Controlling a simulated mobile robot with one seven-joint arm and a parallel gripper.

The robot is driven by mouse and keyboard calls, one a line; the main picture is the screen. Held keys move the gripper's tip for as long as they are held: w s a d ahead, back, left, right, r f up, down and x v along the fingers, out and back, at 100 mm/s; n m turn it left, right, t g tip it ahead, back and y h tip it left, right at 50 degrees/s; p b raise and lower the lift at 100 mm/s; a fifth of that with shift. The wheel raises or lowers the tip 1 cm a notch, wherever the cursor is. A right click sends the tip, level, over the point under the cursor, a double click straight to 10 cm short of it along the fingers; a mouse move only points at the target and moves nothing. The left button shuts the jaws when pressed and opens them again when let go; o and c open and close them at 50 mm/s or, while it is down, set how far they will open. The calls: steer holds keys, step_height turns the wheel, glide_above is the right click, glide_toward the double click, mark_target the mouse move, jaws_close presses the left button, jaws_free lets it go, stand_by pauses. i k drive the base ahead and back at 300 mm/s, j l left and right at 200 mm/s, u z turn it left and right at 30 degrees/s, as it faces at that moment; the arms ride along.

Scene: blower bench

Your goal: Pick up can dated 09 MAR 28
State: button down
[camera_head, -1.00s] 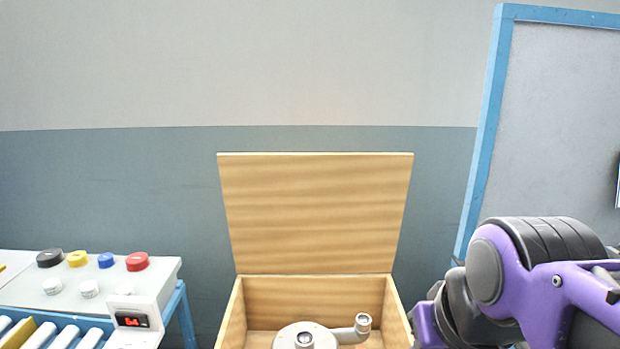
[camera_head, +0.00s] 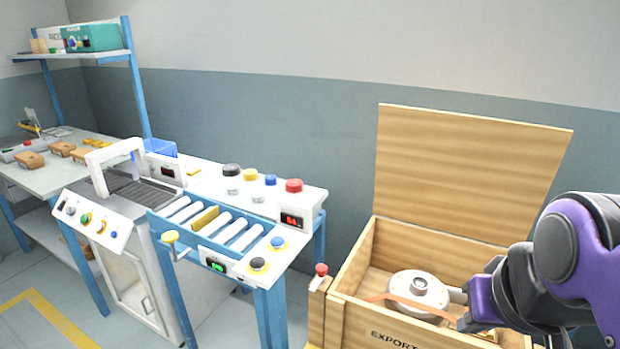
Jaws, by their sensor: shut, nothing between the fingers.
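No can with a readable date shows in the head view, so I cannot make out the can dated 09 MAR 28. My arm enters at the right edge, in front of the open wooden crate. The arm hides the right part of the crate.
An open wooden crate (camera_head: 375,325) marked EXPORT holds a grey blower (camera_head: 419,287). Left of it stands a roller conveyor (camera_head: 205,225) beside a panel with coloured round knobs (camera_head: 294,186). A workbench (camera_head: 45,180) with brown blocks stands far left; a shelf (camera_head: 100,53) holds a teal box (camera_head: 92,37).

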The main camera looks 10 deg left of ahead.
mark_target(231, 189)
steer(key=k+j+u, duration=0.15)
steer(key=u, duration=0.3)
steer(key=k+j+u, duration=0.2)
steer(key=u, duration=0.25)
steer(key=j+z, duration=0.1)
steer(key=z, duration=0.3)
steer(key=i+j+z, duration=0.1)
steer(key=z, duration=0.3)
steer(key=i+j+z, duration=0.2)
steer(key=j, duration=0.2)
steer(key=i+j+z, duration=0.1)
steer(key=j+z, duration=0.15)
steer(key=j, duration=0.15)
steer(key=i+j+z, duration=0.1)
steer(key=j, duration=0.45)
steer(key=i+j, duration=0.15)
steer(key=j, duration=0.35)
steer(key=i+j+z, duration=0.15)
steer(key=j, duration=0.4)
